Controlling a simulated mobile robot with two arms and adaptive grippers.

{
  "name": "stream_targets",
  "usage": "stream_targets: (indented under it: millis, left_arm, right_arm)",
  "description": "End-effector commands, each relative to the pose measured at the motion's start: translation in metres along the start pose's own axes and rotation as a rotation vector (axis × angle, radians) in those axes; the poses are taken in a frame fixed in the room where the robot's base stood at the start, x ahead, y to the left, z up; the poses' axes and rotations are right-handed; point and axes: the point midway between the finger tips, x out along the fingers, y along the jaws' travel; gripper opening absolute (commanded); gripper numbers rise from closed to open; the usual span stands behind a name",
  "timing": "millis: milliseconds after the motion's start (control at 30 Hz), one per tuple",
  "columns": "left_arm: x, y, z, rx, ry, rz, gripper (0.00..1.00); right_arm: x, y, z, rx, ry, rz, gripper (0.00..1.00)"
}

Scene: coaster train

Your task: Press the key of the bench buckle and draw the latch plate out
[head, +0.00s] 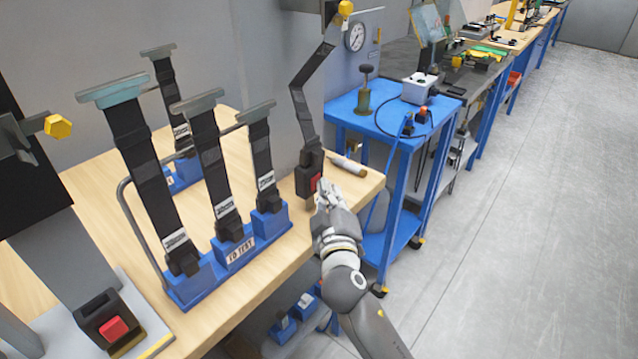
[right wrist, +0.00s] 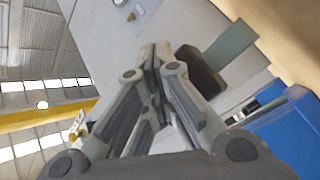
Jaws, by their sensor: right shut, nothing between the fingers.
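A black buckle with a red key (head: 315,182) stands at the right end of the wooden bench (head: 352,185). A dark strap (head: 302,110) runs from its top up to a yellow-knobbed mount. I cannot make out the latch plate apart from strap and buckle. My right gripper (head: 322,192) is shut and empty, its fingertips close beside the red key; I cannot tell whether they touch. In the right wrist view its closed fingers (right wrist: 153,60) are in front of a dark rounded block (right wrist: 200,70), perhaps the buckle. My left gripper is not in view.
A second black buckle with a red key (head: 113,328) is on a plate at the lower left. Blue holders (head: 240,250) with several belt tongues stand mid-bench. A grey cylinder (head: 348,165) lies behind my gripper. A blue cart (head: 375,125) stands right; the floor beyond is clear.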

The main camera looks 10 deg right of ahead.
Motion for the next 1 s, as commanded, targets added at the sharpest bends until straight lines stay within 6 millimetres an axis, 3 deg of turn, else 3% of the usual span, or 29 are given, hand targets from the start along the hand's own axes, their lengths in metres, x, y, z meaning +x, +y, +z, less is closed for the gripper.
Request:
stream_targets:
  millis: [1000]
  left_arm:
    - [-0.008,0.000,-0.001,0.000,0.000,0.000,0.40]
  right_arm:
    - [-0.023,0.017,0.016,-0.001,-0.001,-0.001,0.00]
